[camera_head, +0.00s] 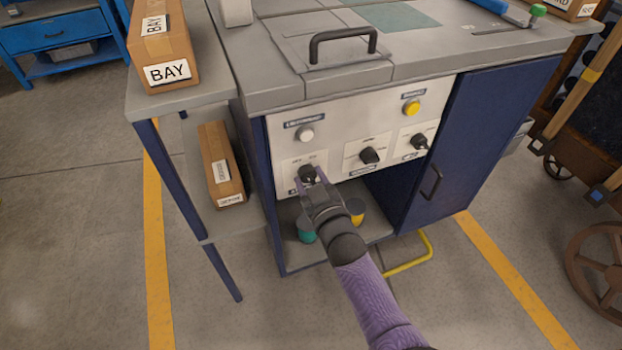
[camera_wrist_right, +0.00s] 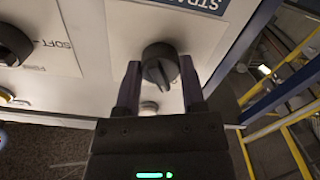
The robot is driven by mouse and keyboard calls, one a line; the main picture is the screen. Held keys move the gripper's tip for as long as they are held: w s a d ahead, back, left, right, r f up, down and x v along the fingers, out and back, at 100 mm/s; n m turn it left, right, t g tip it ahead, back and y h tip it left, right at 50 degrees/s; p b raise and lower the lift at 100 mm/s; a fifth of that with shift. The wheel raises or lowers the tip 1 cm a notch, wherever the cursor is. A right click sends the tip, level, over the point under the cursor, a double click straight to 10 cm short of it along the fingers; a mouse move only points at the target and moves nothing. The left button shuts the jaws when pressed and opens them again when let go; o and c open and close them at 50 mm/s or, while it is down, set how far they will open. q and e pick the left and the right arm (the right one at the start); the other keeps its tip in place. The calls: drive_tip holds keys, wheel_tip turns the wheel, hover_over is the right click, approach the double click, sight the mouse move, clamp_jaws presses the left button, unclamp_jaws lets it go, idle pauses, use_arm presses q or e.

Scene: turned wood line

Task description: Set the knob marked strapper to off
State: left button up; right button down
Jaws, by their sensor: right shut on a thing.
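My right gripper (camera_head: 309,182) reaches up to the leftmost black knob (camera_head: 307,173) on the cabinet's light front panel. In the right wrist view the gripper (camera_wrist_right: 160,88) has its two purple fingers on either side of this round black knob (camera_wrist_right: 159,66), shut on it. A blue label (camera_wrist_right: 196,3) above it shows letters beginning "STRA", the rest cut off. The knob's raised grip bar points down in the wrist view, tilted slightly. The small position words around it are too small or hidden to read. My left gripper is not in view.
Two other black knobs, a middle one (camera_head: 369,155) and a right one (camera_head: 419,141), sit on the panel. A white button (camera_head: 306,134) and yellow button (camera_head: 411,108) are above. Boxes stand on the side shelf (camera_head: 135,108). A blue door (camera_head: 470,140) is at right.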

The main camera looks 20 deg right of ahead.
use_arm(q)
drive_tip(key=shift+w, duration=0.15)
use_arm(e)
drive_tip(key=shift+f, duration=0.1)
drive_tip(key=shift+c, duration=0.9)
unclamp_jaws()
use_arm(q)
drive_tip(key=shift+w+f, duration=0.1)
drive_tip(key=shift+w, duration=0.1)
use_arm(e)
drive_tip(key=shift+s, duration=0.25)
use_arm(q)
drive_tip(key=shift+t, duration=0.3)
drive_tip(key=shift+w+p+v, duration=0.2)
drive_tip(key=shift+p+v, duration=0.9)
drive_tip(key=shift+p, duration=0.1)
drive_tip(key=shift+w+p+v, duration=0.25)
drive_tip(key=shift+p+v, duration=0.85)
drive_tip(key=shift+p, duration=0.1)
use_arm(e)
drive_tip(key=s, duration=0.9)
drive_tip(key=shift+s+d, duration=0.15)
drive_tip(key=shift+s, duration=0.1)
